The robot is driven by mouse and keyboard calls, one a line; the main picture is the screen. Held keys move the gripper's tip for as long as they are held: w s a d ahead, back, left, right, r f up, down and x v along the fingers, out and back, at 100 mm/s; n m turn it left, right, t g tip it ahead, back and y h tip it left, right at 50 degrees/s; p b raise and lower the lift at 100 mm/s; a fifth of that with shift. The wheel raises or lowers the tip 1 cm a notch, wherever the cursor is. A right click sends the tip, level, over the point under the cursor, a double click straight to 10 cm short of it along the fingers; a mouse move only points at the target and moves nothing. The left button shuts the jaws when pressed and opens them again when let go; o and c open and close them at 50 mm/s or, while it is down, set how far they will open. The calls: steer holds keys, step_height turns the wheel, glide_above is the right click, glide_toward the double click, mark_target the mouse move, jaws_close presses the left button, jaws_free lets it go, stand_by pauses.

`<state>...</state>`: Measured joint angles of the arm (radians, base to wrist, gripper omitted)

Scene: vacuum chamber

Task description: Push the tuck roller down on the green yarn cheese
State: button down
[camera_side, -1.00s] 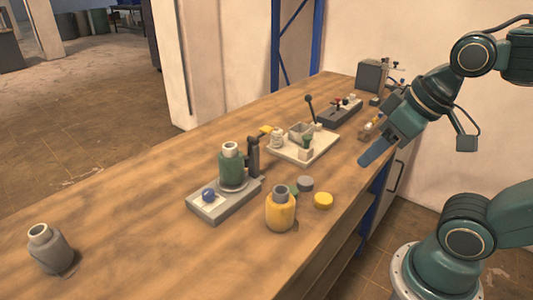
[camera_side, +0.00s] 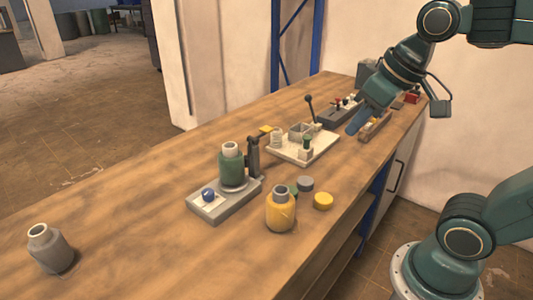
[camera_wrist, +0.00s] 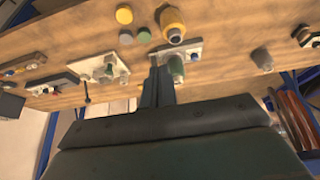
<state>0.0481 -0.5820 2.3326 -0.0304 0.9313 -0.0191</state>
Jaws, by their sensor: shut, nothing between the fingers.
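The green yarn cheese (camera_side: 231,168), with a pale tube end on top, stands upright on a grey base (camera_side: 208,212) that has a blue knob (camera_side: 208,194) in front. A dark upright arm (camera_side: 253,158) stands close behind it on the same base, its top raised; which part is the tuck roller is too small to tell. The green cheese also shows in the wrist view (camera_wrist: 175,68), just past my fingers. My gripper (camera_side: 354,129) is shut and empty, in the air above the bench's right side, well apart from the cheese and the arm.
A yellow cheese (camera_side: 280,211) and several discs, one yellow (camera_side: 323,201), stand right of the base. A white board (camera_side: 318,147) with small parts and a grey lever box (camera_side: 340,110) lie further back. A grey cheese (camera_side: 49,248) stands at the far left, with bare wood between.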

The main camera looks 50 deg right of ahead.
steer(key=w+d+r, duration=0.2)
steer(key=w+r, duration=0.1)
steer(key=w, duration=0.5)
steer(key=g, duration=0.2)
glide_above(266, 128)
steer(key=s, duration=0.4)
steer(key=shift+s+x, duration=0.15)
steer(key=shift+x, duration=0.6)
steer(key=shift+s+x, duration=0.15)
steer(key=shift+x, duration=0.6)
steer(key=shift+d+f, duration=0.1)
steer(key=shift+d, duration=0.05)
steer(key=shift+f, duration=0.15)
steer(key=x, duration=1.2)
steer(key=shift+s+f, duration=0.3)
steer(key=shift+f, duration=0.6)
